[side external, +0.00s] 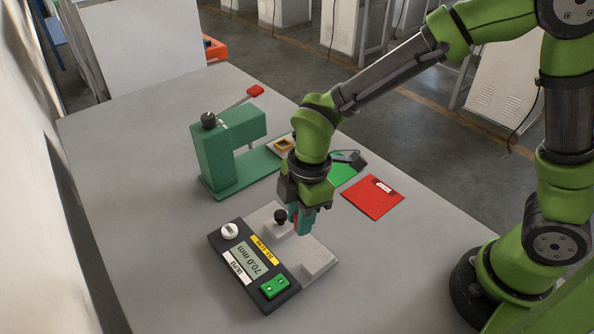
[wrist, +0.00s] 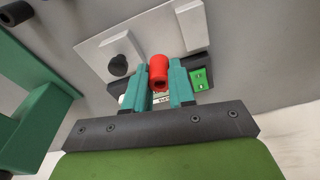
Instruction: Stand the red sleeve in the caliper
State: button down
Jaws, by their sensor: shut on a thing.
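The red sleeve (wrist: 159,68) is a short hollow tube, held between the two teal fingers of my gripper (wrist: 161,84) in the wrist view. The caliper (side external: 214,240) has a dark housing, a display reading 70.0 mm, a white knob, a green button block and a light grey plate with raised blocks and a black knob. I cannot tell whether the sleeve's lower end touches the plate.
A green press (side external: 212,158) with a red-tipped lever stands behind the caliper, to the left of my gripper. A red card (side external: 373,198) and a green card (side external: 343,172) lie behind to the right. The table (side external: 140,230) is clear at the left and front right.

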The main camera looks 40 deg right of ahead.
aim_at(298, 249)
jog(key=shift+f, duration=3.2)
jog(key=shift+f, duration=0.1)
jog(key=c, duration=1.2)
grip_release()
notch_tip(298, 249, up, 12)
jog(key=d, duration=0.1)
jog(key=shift+s+d+r+m+t+y, duration=0.1)
jog(key=shift+s+d+r+m+t, duration=1.5)
jog(key=shift+d+m, duration=1.5)
jog(key=shift+s+d+r+m+t+y, duration=0.1)
jog(key=shift+s+d+r+m+t, duration=0.9)
jog(key=shift+d+r+m, duration=1.95)
jog(key=shift+s+d+r+m+t+y, duration=0.1)
jog(key=shift+s+d+r+m+t, duration=0.85)
jog(key=shift+s+d+m, duration=2.05)
